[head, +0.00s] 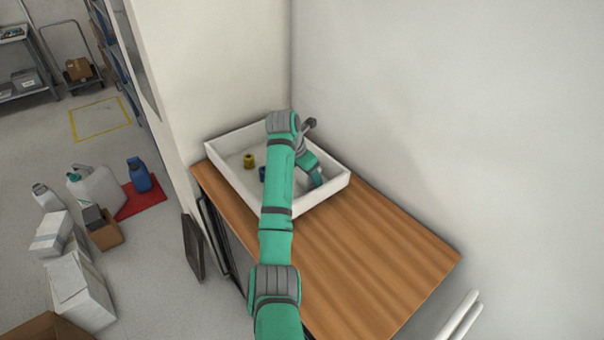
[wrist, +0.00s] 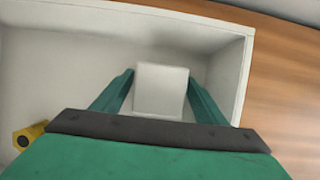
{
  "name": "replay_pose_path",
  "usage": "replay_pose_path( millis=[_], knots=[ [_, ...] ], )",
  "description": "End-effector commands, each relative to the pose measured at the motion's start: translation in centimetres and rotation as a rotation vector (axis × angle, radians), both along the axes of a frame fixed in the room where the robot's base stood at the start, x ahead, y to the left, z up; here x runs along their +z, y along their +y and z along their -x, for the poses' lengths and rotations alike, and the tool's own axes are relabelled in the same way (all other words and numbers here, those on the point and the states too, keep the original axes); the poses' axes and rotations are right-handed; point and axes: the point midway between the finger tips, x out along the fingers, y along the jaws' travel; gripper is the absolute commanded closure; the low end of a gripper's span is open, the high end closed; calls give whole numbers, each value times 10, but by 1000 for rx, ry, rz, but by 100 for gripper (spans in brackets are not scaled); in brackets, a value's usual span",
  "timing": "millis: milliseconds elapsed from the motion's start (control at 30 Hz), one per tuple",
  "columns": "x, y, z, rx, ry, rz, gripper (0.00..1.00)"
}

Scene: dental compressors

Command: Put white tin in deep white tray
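The deep white tray (head: 328,191) stands at the back of the wooden worktop; its wall also shows in the wrist view (wrist: 238,75). The white tin (wrist: 160,90) is a pale block between my fingertips, over the inside of the tray near its right wall. My gripper (wrist: 161,77) has a finger against each side of the tin, with no clear gap at the tips. In the head view my gripper (head: 316,180) reaches down inside the tray's right part, and my arm hides the tin. I cannot tell whether the tin touches the tray floor.
A yellow item (head: 249,160) lies in the tray's left part, with a dark blue item (head: 262,174) near it, partly behind my arm. The worktop (head: 370,260) in front is bare. White walls stand close behind and to the right. Containers and boxes stand on the floor at left.

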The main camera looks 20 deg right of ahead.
Motion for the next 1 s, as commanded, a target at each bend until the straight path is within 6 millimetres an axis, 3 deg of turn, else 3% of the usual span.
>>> replay_pose_path(
  millis=[267, 433, 900, 1000],
  knots=[
    [0, -6, 2, -8, 0, 0, 33],
    [11, -4, 1, -7, -2, 1, 33],
    [94, 28, 14, -9, -4, -1, 33],
    [104, 34, 15, -7, -4, -1, 33]
  ],
)
